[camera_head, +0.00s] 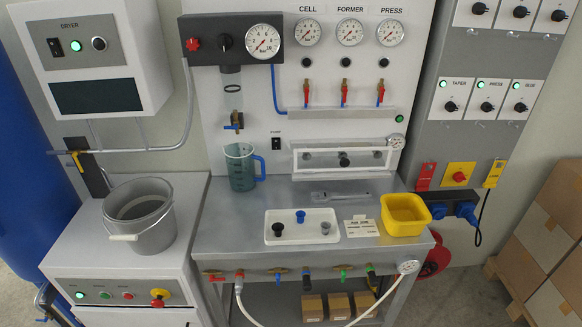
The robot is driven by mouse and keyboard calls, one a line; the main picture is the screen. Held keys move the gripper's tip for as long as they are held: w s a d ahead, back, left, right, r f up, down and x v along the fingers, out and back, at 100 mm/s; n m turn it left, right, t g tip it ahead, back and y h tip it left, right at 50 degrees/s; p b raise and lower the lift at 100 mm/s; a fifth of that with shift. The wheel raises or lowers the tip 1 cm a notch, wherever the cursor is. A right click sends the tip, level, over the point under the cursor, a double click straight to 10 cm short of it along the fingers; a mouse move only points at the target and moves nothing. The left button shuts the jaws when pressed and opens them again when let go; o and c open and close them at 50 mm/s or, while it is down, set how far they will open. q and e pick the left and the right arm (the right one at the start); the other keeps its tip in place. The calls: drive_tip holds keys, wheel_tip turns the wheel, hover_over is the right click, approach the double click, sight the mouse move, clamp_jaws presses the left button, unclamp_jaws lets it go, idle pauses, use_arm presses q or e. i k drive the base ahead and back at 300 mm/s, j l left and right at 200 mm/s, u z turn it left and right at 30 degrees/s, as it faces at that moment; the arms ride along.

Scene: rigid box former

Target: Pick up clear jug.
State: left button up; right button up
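The clear jug (240,170) stands upright on the left part of the metal bench, near its back. It is see-through with a bluish-green tint and has a blue handle on its right side. It stands below the glass tube and valve on the panel. Neither of my grippers shows in the head view.
A white tray (301,239) with small knobs, a card (361,226) and a yellow bin (405,214) sit on the bench (226,235) to the jug's right. A grey bucket (137,226) stands on the left cabinet. Bench space in front of the jug is clear.

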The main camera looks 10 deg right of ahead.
sight(241, 170)
drive_tip(key=i+j+z, duration=0.1)
drive_tip(key=j, duration=0.25)
drive_tip(key=i+j, duration=0.15)
drive_tip(key=j, duration=0.2)
drive_tip(key=i+j+z, duration=0.15)
drive_tip(key=j, duration=0.25)
drive_tip(key=j+z, duration=0.1)
drive_tip(key=j, duration=0.25)
